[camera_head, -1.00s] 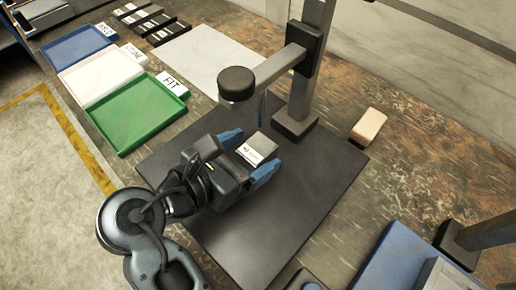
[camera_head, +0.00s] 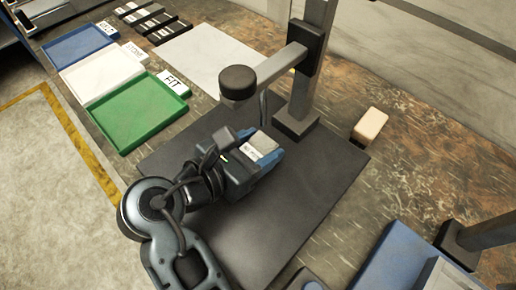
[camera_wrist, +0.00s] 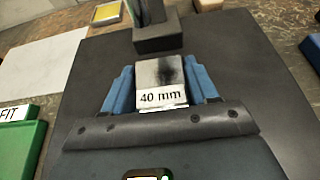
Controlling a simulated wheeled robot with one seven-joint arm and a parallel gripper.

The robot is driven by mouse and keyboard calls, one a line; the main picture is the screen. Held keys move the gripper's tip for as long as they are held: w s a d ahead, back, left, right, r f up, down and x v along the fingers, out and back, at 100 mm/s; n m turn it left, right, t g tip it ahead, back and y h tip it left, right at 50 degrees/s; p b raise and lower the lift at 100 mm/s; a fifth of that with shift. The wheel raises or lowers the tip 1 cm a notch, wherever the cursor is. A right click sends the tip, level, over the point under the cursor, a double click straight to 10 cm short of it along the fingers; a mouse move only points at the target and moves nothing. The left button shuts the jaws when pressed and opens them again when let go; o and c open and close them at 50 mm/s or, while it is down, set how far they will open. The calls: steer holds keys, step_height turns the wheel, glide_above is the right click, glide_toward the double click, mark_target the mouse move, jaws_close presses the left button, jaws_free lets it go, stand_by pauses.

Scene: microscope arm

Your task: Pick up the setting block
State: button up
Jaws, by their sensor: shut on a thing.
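The setting block (camera_wrist: 160,82) is a grey metal block with a white label reading "40 mm". In the wrist view it sits between the two blue fingers of my gripper (camera_wrist: 161,92), which is shut on it. In the head view the block (camera_head: 262,146) shows only its top and label between the fingers of my gripper (camera_head: 262,152). It is over the dark mat (camera_head: 315,190), in front of the microscope stand's base. I cannot tell whether the block touches the mat; its lower part is hidden by my gripper.
The stand's post (camera_head: 305,75) and its arm with a round black head (camera_head: 237,83) rise close behind my gripper. A tan block (camera_head: 369,126) lies to the right. Green (camera_head: 137,112), white (camera_head: 102,76) and blue (camera_head: 78,47) trays stand at left. The mat's front is clear.

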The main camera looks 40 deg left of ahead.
jaws_close()
steer(key=shift+r, duration=0.1)
steer(key=shift+r, duration=0.2)
